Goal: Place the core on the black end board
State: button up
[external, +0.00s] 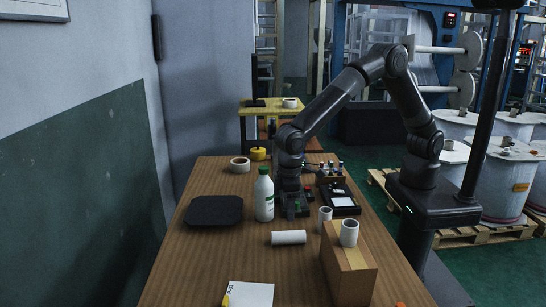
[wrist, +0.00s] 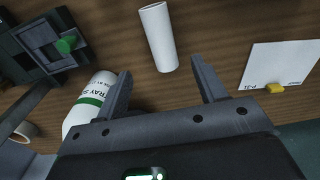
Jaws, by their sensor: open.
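A white tubular core (external: 289,237) lies on its side on the wooden table; in the wrist view it is a white tube (wrist: 158,38) just beyond the gap between my fingers. Other white tubes stand upright: one on the table (external: 325,220) and one on a cardboard box (external: 349,233). I cannot tell which is meant. The black end board (external: 213,210) lies flat and bare at the table's left. My gripper (external: 292,208) is open and empty, fingers apart (wrist: 160,68), behind the lying tube and right of the bottle.
A white bottle with a green label (external: 264,197) stands between the board and my gripper, close to a finger in the wrist view (wrist: 90,104). A black device (external: 340,198) lies to the right. A white card (external: 249,294) is at the front. The left front table is clear.

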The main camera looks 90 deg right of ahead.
aim_at(288, 232)
notch_tip(288, 232, down, 11)
jog(key=shift+a+r, duration=0.1)
jog(key=shift+r, duration=0.15)
jog(key=c, duration=1.1)
